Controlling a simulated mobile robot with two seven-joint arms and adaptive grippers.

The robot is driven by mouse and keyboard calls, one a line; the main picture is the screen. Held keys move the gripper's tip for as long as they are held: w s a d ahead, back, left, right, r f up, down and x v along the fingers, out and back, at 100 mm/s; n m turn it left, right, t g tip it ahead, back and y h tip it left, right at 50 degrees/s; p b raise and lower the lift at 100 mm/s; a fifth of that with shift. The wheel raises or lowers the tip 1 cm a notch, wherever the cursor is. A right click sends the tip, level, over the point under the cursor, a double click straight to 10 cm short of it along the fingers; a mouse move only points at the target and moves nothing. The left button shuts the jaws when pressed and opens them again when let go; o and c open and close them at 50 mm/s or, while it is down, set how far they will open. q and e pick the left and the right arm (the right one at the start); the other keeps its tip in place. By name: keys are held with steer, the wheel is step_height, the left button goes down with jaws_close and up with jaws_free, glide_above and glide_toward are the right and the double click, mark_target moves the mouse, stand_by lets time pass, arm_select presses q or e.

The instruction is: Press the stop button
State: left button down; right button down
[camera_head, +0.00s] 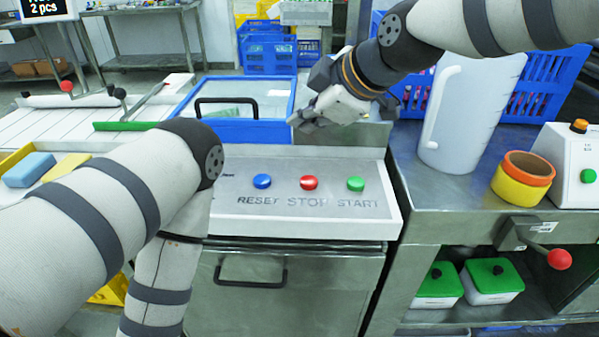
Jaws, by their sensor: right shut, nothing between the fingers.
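The red stop button (309,183) sits in the middle of a light grey control panel (240,228), above the printed word STOP. A blue reset button (262,181) is to its left and a green start button (356,184) to its right. My right gripper (294,121) is above and behind the panel, near the front edge of the blue-framed lid. It is shut and empty, apart from the buttons. My left arm (110,210) crosses the left foreground and covers the panel's left end. My left gripper does not show.
A blue-framed lid (188,103) with a black handle lies behind the panel. A white jug (470,110), an orange and yellow ring (523,180) and a white box with a green button (572,165) stand on the right-hand steel table. The space directly above the buttons is clear.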

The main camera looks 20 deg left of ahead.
mark_target(306, 182)
arm_select(q)
steer(key=shift+s+d, duration=0.15)
steer(key=shift+d, duration=0.05)
arm_select(e)
steer(key=shift+s+d, duration=0.1)
steer(key=shift+d, duration=0.1)
